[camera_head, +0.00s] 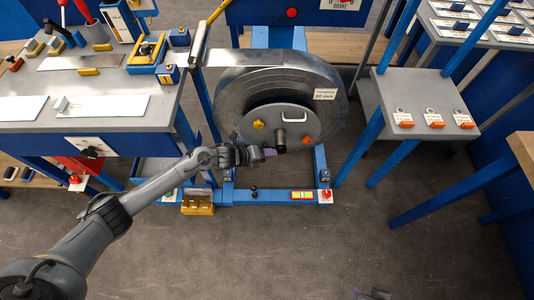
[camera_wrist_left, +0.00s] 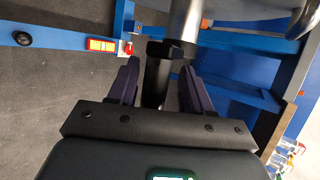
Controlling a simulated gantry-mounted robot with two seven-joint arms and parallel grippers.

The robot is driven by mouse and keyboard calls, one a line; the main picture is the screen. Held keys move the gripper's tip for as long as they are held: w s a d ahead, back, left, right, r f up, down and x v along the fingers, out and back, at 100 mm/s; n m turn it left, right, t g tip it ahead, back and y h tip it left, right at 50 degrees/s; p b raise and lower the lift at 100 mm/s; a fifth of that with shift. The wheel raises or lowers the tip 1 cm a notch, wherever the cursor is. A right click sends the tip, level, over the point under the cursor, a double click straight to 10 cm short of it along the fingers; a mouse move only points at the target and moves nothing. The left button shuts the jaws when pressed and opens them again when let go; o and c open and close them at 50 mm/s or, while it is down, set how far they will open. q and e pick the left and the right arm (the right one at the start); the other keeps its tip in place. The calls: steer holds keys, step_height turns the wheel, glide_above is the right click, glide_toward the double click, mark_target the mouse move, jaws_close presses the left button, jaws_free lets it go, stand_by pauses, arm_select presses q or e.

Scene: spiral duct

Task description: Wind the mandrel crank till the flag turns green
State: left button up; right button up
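The mandrel is a large metal drum (camera_head: 230,95) with a grey face plate on a blue stand. A dark stub (camera_head: 280,138) projects from its middle. My left gripper (camera_head: 268,153) is at the lower part of the face, beside the stub. In the left wrist view, its two purple fingers (camera_wrist_left: 160,88) stand apart on either side of a black grip (camera_wrist_left: 156,78) below a metal rod (camera_wrist_left: 185,18). Small gaps seem to show beside the grip. A small red-and-yellow indicator (camera_head: 302,195) sits on the stand's front rail; whether it is the flag is unclear. My right gripper (camera_head: 371,294) barely shows at the bottom edge.
A workbench (camera_head: 150,95) with tools and trays stands at the left. A grey shelf (camera_head: 430,88) with orange-tagged parts stands at the right on blue legs. A red knob (camera_head: 326,196) sits at the rail's right end. The floor in front is clear.

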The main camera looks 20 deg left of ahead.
arm_select(q)
steer(key=shift+w+d+r, duration=0.1)
steer(key=shift+r, duration=0.1)
steer(key=shift+s+a+r+p, duration=0.25)
steer(key=shift+s+r+p, duration=0.1)
steer(key=shift+r, duration=0.1)
steer(key=p+v, duration=0.3)
steer(key=v, duration=0.6)
steer(key=shift+s+a, duration=0.25)
steer(key=shift+s, duration=0.05)
